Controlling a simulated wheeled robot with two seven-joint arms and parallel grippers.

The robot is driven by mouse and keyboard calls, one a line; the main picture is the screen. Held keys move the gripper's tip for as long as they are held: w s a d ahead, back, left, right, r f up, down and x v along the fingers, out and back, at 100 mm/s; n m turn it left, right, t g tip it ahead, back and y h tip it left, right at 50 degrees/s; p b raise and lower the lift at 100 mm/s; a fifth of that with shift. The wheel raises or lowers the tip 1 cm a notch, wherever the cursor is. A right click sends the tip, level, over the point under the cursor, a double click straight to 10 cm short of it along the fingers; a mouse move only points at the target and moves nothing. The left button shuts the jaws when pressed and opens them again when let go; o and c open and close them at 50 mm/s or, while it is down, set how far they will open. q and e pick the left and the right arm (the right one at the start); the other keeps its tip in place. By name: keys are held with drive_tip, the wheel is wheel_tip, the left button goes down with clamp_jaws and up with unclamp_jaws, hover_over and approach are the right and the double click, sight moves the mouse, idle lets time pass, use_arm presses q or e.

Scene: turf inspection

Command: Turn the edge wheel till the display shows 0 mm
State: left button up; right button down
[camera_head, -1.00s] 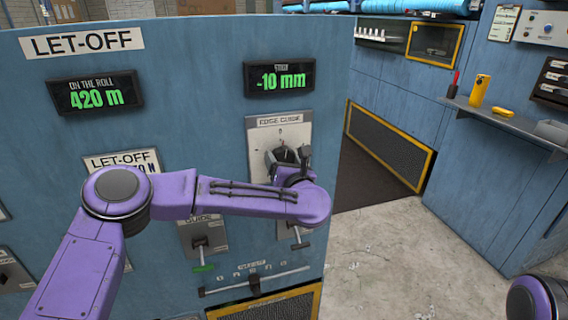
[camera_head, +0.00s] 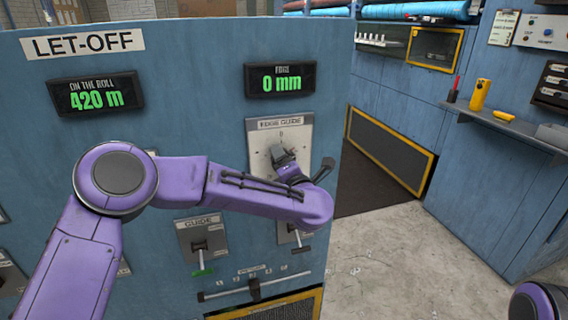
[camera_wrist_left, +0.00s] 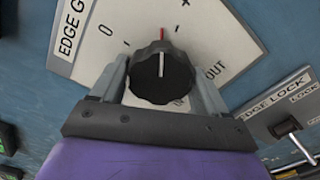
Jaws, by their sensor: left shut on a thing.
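The edge display (camera_head: 280,79) on the blue panel reads 0 mm in green. Below it is the white edge guide plate (camera_head: 292,133), which also shows in the left wrist view (camera_wrist_left: 215,40). The edge wheel (camera_wrist_left: 162,75) is a black ribbed knob with a white pointer line, which lines up with a red mark on the plate. My left gripper (camera_wrist_left: 163,82) is shut on the wheel, one finger on each side. In the head view my left gripper (camera_head: 284,158) is at the plate, and the wheel is largely hidden behind it. My right gripper is out of view.
A roll display (camera_head: 97,94) reads 420 m. Below the wheel are a guide lever (camera_head: 202,252) and a horizontal slider (camera_head: 255,287). In the wrist view an edge lock lever (camera_wrist_left: 290,130) is beside the plate. A shelf (camera_head: 505,125) with small items is at right.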

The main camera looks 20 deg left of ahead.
use_arm(q)
drive_tip(key=shift+f+m, duration=0.15)
drive_tip(key=shift+m, duration=0.35)
drive_tip(key=o, duration=1)
drive_tip(key=shift+s, duration=0.1)
drive_tip(key=b+v, duration=0.3)
drive_tip(key=v, duration=0.7)
drive_tip(key=shift+s+d+b, duration=0.2)
drive_tip(key=shift+b, duration=0.1)
